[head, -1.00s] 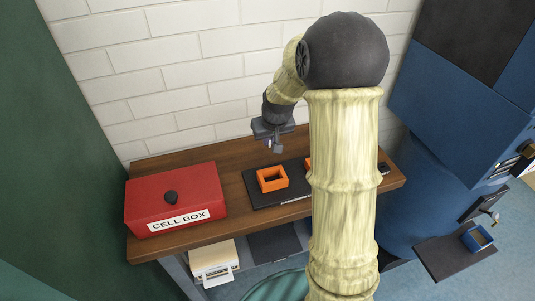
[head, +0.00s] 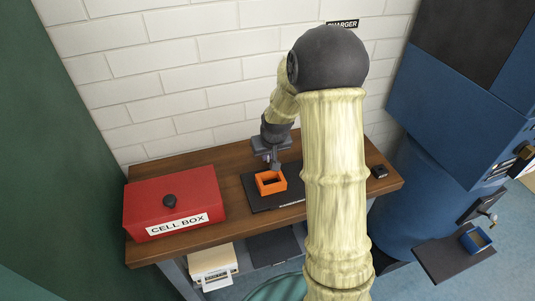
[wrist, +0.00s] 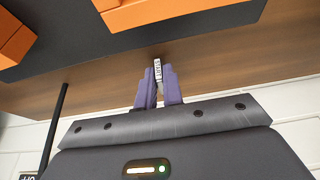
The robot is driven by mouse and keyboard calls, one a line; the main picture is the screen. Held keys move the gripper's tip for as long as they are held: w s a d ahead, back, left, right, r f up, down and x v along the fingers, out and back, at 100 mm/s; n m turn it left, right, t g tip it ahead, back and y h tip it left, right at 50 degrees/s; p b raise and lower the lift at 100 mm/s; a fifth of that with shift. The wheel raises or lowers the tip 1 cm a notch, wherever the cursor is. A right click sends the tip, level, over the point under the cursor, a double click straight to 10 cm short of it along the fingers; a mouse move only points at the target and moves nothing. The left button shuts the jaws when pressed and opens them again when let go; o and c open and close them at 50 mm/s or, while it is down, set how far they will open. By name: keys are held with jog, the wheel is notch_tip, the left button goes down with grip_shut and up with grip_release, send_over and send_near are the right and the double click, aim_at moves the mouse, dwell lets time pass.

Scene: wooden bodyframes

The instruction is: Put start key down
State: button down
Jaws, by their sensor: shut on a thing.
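My gripper (head: 275,166) is low over the wooden bench, just behind an orange open frame on a black pad. In the wrist view my gripper (wrist: 158,80) has its two purple fingers shut on a small pale tag-like piece with dark lettering, the start key (wrist: 157,69). The lettering is too small to read. Most of the key is hidden between the fingers, and it cannot be made out in the head view. I cannot tell whether it touches the bench.
The orange frame (head: 270,182) sits on the black pad (head: 256,199). A red cell box (head: 174,203) stands at the bench's left. A small black block (head: 379,171) is at the right end. A blue machine (head: 460,110) stands right of the bench (head: 236,218). My arm hides the bench's middle right.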

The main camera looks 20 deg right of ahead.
jog(key=shift+f, duration=0.15)
jog(key=c, duration=1.5)
grip_release()
jog(key=shift+c, duration=0.2)
jog(key=shift+r, duration=0.35)
jog(key=v, duration=1.1)
jog(key=shift+s+r, duration=0.2)
jog(key=shift+r, duration=0.05)
jog(key=s+a+f, duration=0.2)
jog(key=s, duration=0.6)
jog(key=s+a+f+g, duration=0.1)
jog(key=s+a+f, duration=0.2)
jog(key=s, duration=0.5)
jog(key=shift+s+a+g, duration=0.15)
jog(key=shift+s+g, duration=0.15)
jog(key=shift+s, duration=0.1)
